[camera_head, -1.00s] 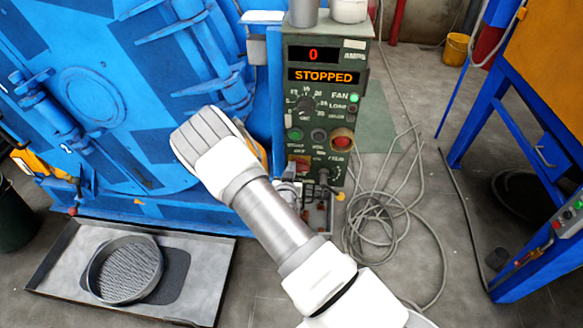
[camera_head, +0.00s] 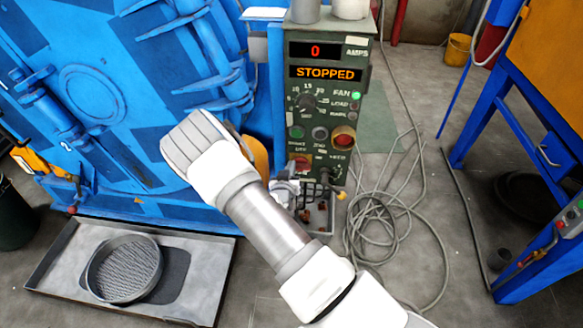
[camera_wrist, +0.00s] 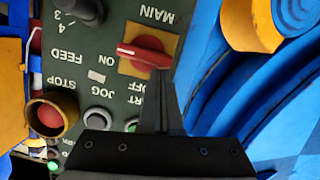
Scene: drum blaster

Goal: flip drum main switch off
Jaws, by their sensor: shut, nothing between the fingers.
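The main switch is a red handle (camera_wrist: 146,54) on a yellow plate, upside down in the wrist view beside the MAIN label. Its handle lies nearly crosswise, one end towards the ON label; the OFF label is below. In the head view the main switch (camera_head: 300,163) is low on the green control panel (camera_head: 327,108). My gripper (camera_wrist: 163,76) is shut and empty. Its fingertips are close to the handle's right end; I cannot tell whether they touch. In the head view my arm hides most of the gripper.
A red push button (camera_wrist: 48,114) and a grey button (camera_wrist: 98,117) sit near my fingers. The blue drum machine (camera_head: 90,90) stands left of the panel. A tray (camera_head: 210,285) with a round sieve and loose cables (camera_head: 375,225) are on the floor.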

